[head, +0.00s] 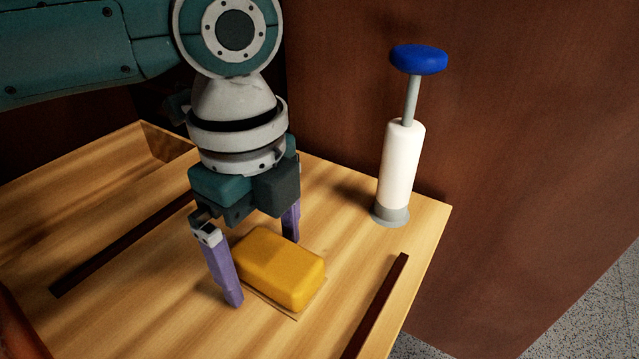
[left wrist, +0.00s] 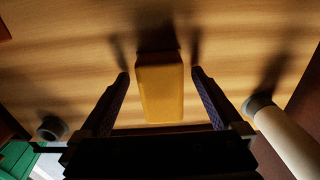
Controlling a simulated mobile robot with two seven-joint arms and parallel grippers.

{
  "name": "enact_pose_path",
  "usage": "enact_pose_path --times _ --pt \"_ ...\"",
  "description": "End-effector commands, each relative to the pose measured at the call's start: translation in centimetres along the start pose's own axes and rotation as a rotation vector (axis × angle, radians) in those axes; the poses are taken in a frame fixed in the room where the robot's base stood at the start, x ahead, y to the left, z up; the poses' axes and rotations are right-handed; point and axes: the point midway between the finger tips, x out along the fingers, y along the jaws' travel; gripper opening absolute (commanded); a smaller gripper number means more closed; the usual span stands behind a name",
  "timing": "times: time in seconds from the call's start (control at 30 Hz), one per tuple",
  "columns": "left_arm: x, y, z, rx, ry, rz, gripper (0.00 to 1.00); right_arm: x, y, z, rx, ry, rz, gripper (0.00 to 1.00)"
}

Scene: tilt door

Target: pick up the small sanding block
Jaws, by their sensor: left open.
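The sanding block is a small yellow block (head: 283,268) with rounded edges and a thin tan sheet under it, lying on the wooden surface (head: 100,205). My left gripper (head: 262,268) points down with its two purple fingers open, one on each side of the block's near-left end. In the left wrist view the block (left wrist: 160,88) sits between the open fingertips (left wrist: 160,76), with a gap on both sides. Nothing is held. My right gripper is in neither view.
A white cylinder with a blue knob on a grey rod (head: 400,165) stands at the surface's right corner. Dark strips (head: 378,305) lie on the wood. A tall brown panel (head: 480,150) rises behind. A speckled floor (head: 590,310) lies beyond the right edge.

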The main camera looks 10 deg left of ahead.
Motion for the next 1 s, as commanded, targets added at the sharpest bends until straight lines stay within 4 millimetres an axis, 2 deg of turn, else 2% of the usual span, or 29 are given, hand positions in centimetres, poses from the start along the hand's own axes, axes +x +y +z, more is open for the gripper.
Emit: enact_pose_path --times 0.13,0.9,1.0 --pt "-0.14 0.00 0.00 0.000 0.000 0.000 0.98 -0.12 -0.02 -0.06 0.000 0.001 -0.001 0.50" --pt "-0.16 0.01 0.01 0.000 0.000 0.000 0.11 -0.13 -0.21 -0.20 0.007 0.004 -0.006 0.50" --pt "-0.17 0.00 0.01 0.000 0.000 0.000 0.06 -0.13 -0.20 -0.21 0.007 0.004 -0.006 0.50"
